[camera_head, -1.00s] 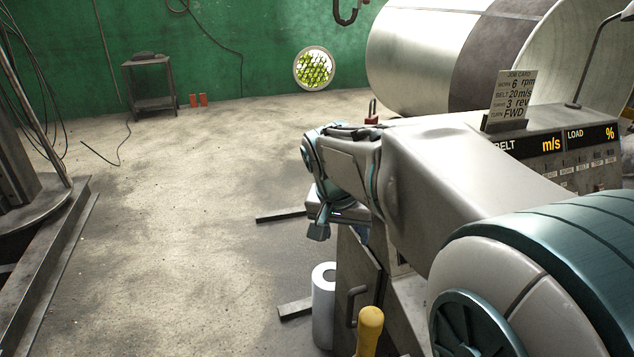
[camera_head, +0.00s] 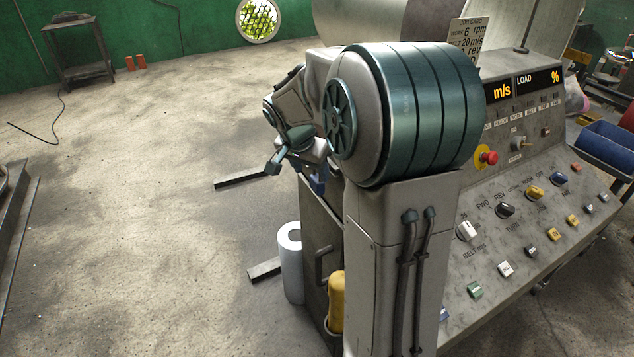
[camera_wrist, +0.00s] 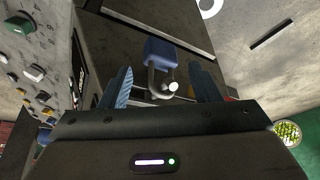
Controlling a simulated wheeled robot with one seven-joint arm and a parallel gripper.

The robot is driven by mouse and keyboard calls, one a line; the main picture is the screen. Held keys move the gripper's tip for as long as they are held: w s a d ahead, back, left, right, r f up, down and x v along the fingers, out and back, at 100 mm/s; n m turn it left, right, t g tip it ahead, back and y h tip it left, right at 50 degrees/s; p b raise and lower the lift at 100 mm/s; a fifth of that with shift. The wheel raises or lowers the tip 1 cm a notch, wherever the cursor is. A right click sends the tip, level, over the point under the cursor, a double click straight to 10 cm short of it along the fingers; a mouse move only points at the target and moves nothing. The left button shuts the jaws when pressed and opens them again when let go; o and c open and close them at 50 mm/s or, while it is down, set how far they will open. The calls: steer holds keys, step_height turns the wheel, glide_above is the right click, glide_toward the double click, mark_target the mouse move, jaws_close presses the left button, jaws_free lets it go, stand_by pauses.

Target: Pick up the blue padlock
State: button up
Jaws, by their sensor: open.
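The blue padlock (camera_wrist: 161,50) is in the upper middle of the wrist view, with its grey shackle towards my gripper. It is in front of the dark side of the grey cabinet. My gripper (camera_wrist: 162,74) is open, with one blue ribbed finger on each side of the shackle and visible gaps between. The padlock's body lies just beyond the fingertips. In the head view a small dark blue patch (camera_head: 318,184) shows under my arm; it may be the padlock. My arm hides most of that area, and the fingers are not clear there.
The control panel (camera_head: 520,215) with knobs and a red button (camera_head: 489,157) is on the right. A white roll (camera_head: 290,262) and a yellow bottle-like object (camera_head: 337,300) stand by the cabinet's door handle (camera_head: 321,264). The floor to the left is mostly clear.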

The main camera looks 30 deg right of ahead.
mark_target(316, 178)
steer(key=x, duration=0.2)
steer(key=p+x, duration=0.1)
steer(key=x, duration=0.1)
steer(key=shift+w+d+r, duration=0.1)
steer(key=shift+w+d, duration=0.15)
steer(key=shift+d, duration=0.1)
steer(key=shift+w+d+f, duration=0.1)
steer(key=shift+f, duration=0.3)
steer(key=c, duration=0.9)
steer(key=shift+o, duration=0.2)
steer(key=shift+r, duration=0.1)
